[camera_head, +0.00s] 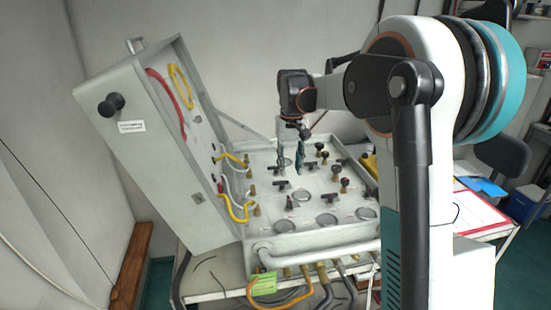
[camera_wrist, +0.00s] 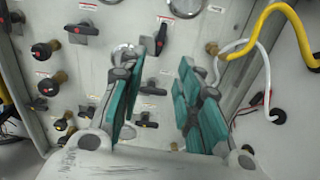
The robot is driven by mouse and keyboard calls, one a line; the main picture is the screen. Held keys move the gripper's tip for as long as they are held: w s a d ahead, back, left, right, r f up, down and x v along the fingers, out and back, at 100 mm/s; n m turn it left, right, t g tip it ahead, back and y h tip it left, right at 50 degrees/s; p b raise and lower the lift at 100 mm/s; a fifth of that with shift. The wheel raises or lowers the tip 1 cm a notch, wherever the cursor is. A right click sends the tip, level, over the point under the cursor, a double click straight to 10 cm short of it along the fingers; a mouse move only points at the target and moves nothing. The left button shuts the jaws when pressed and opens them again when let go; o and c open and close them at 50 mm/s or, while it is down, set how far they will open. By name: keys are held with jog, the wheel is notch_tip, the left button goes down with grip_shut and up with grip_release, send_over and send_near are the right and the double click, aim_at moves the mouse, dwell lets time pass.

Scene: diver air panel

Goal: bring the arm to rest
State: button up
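My arm (camera_head: 412,150) shows large on the right of the head view, bent, with its wrist reaching left over the panel. My gripper (camera_head: 290,160) hangs over the valve panel (camera_head: 270,240), pointing down at its knobs. In the wrist view my gripper (camera_wrist: 162,75) has two teal-padded fingers standing apart, with bare panel showing between them. It is open and holds nothing. Dark handles and a round gauge lie behind the fingertips. I cannot tell the exact gap between the fingertips and the panel.
The case lid (camera_head: 150,150) stands open at the left, with yellow and white hoses (camera_head: 237,208) running to the panel. More hoses (camera_head: 280,298) hang at the front edge. A wooden bench (camera_head: 133,265) is at the left, and a clipboard (camera_head: 475,208) lies on the table at the right.

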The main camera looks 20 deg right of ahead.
jog(key=s+a+r+n+t+b, duration=0.1)
jog(key=s+a+r+t, duration=0.1)
jog(key=s+a, duration=0.35)
jog(key=s+a+r+t+b, duration=0.1)
jog(key=s+a+r, duration=0.15)
jog(key=s, duration=0.65)
jog(key=s+a+f+n+t+b, duration=0.1)
jog(key=s+a+f+t, duration=0.1)
jog(key=s, duration=0.5)
jog(key=s+a+f+t+b, duration=0.1)
jog(key=s+a+f+t, duration=0.1)
jog(key=s+f, duration=0.4)
jog(key=shift+s+a+f+n, duration=0.4)
jog(key=shift+s+a, duration=0.5)
jog(key=shift+s, duration=0.3)
